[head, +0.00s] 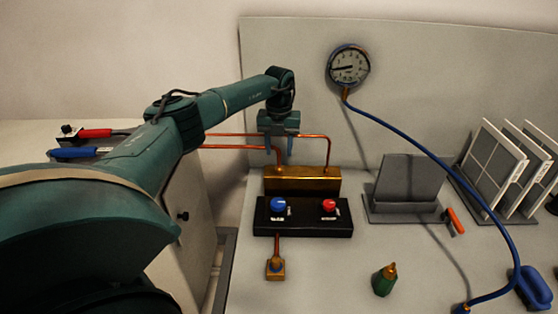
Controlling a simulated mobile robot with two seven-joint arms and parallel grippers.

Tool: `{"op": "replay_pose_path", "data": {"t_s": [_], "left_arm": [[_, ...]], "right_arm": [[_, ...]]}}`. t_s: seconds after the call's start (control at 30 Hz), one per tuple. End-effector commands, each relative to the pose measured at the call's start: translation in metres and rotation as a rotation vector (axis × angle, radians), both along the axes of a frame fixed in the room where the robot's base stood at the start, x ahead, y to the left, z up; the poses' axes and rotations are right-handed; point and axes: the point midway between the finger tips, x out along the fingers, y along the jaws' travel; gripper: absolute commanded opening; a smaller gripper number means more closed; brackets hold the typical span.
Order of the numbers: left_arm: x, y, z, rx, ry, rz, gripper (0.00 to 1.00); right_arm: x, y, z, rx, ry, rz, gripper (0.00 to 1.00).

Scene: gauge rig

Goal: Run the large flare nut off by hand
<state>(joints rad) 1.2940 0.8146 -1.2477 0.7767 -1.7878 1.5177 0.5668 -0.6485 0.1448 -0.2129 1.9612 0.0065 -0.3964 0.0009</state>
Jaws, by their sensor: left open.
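My left gripper (279,150) is open and points down over the left part of the brass block (315,181), its fingers on either side of a copper pipe end. I cannot make out the large flare nut there; the gripper covers the spot where the left pipe meets the block. Copper pipes (316,136) run in from the left, and one bends down into the block's right part. A short copper tube (277,246) leads from the black base to a small brass fitting (275,270) at the front. My right gripper is not in view.
The black base (338,229) carries a blue knob (278,205) and a red knob (329,205). A gauge (348,66) hangs on the back panel with a blue hose (428,148). A green bottle (384,280), a grey holder (405,184) and white panels (493,165) stand to the right.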

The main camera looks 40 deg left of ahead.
Motion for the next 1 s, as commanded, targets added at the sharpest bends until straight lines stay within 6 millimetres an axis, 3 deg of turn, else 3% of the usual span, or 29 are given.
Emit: {"op": "replay_pose_path", "data": {"t_s": [0.2,0.4,1.0], "left_arm": [[0.001,0.0,0.047,0.0,-0.004,0.001,0.42],[0.0,0.0,0.072,-0.001,-0.001,0.001,0.42],[0.0,0.0,0.077,0.0,0.0,0.001,0.42]], "right_arm": [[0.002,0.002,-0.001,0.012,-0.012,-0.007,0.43],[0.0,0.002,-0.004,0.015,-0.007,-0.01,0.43],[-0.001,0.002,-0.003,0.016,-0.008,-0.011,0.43]]}}
